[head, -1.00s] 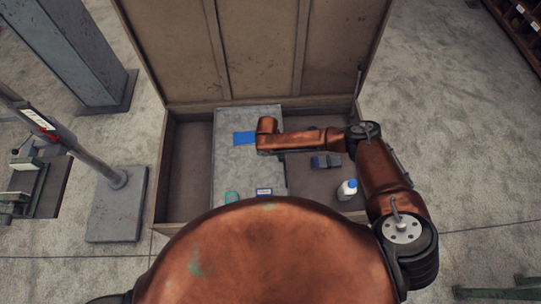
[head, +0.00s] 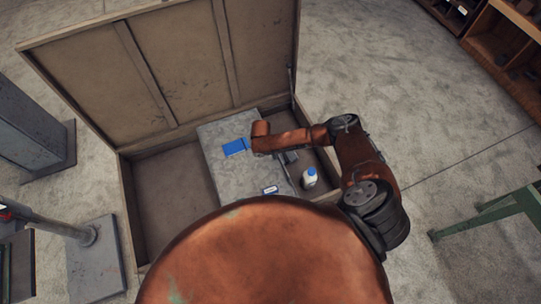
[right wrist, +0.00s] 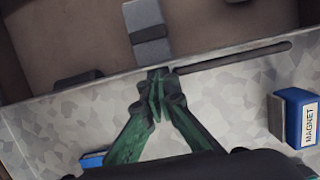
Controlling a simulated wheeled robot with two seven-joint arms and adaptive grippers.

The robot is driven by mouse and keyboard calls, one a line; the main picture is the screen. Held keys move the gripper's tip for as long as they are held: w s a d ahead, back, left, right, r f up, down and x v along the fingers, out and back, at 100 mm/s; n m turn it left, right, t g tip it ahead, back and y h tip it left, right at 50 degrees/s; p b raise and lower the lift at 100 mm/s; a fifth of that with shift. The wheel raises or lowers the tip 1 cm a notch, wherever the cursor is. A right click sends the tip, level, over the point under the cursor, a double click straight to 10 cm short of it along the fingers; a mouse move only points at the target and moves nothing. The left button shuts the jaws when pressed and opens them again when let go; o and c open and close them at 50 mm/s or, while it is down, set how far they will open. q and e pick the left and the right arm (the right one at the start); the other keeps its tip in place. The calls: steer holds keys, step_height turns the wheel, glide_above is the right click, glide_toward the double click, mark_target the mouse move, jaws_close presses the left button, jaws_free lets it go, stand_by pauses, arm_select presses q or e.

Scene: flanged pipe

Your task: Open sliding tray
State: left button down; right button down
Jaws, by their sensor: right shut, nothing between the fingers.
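A chest (head: 128,205) with its lid (head: 175,65) raised holds the grey speckled sliding tray (head: 212,150). The tray sits right of the chest's middle in the head view, with an open compartment on its left and a narrower one on its right. My right gripper's fingers (right wrist: 157,82) are green and shut with nothing between them, at the tray's edge in the right wrist view. A dark bar (right wrist: 235,57) runs along that edge beside the fingertips. I cannot tell whether they touch it. My left gripper is out of view.
On the tray lie a flat blue item (head: 235,147) and a blue box labelled MAGNET (right wrist: 300,118). A white bottle with blue cap (head: 310,177) and a grey block (right wrist: 149,35) are in the right compartment. A green stand (head: 510,210) is at right.

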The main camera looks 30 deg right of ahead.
stand_by(0.4)
steer(key=a, duration=0.3)
steer(key=w+a+r+p, duration=0.1)
steer(key=shift+a, duration=0.15)
steer(key=v, duration=0.9)
steer(key=shift+s, duration=0.15)
